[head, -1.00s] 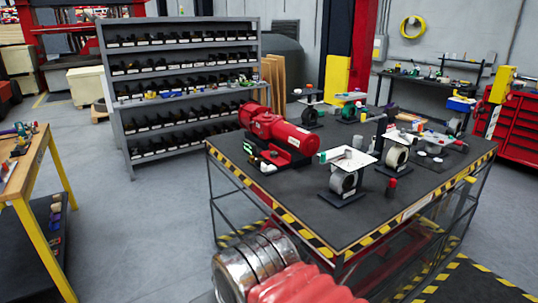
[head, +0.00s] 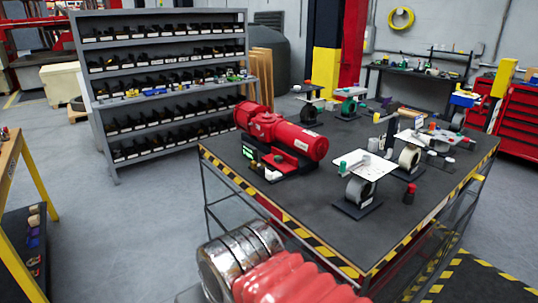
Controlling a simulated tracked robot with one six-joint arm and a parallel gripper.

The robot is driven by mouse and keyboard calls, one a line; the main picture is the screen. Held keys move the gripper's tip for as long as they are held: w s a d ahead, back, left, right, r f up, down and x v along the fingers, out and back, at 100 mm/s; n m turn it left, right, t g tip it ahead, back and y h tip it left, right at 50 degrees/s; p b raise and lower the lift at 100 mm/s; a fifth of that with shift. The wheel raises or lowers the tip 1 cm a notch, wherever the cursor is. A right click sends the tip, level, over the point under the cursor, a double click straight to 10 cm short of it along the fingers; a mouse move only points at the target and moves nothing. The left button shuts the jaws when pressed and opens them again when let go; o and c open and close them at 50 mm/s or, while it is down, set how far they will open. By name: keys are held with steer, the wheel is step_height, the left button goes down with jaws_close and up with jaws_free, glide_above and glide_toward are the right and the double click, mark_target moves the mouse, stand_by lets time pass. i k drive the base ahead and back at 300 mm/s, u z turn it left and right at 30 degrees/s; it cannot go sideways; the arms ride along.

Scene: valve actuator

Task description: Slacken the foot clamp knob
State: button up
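A red valve actuator (head: 280,133) lies on its side on the dark top of the striped-edge table (head: 290,195), towards the left end. A red foot block (head: 290,162) sits against its near side. A small white round piece (head: 273,175) is at the front of this block; I cannot tell whether it is the foot clamp knob. A small green-lit item (head: 249,153) is at the left of the block. My gripper is not in view.
A grey shelf rack (head: 165,88) stands behind left, a yellow-legged bench (head: 40,180) at left, a red cabinet (head: 518,125) at right. Floor between bench and table is clear.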

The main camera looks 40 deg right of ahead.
mark_target(277, 159)
steer(key=u, duration=0.05)
steer(key=i, duration=3.5)
steer(key=z, duration=1.8)
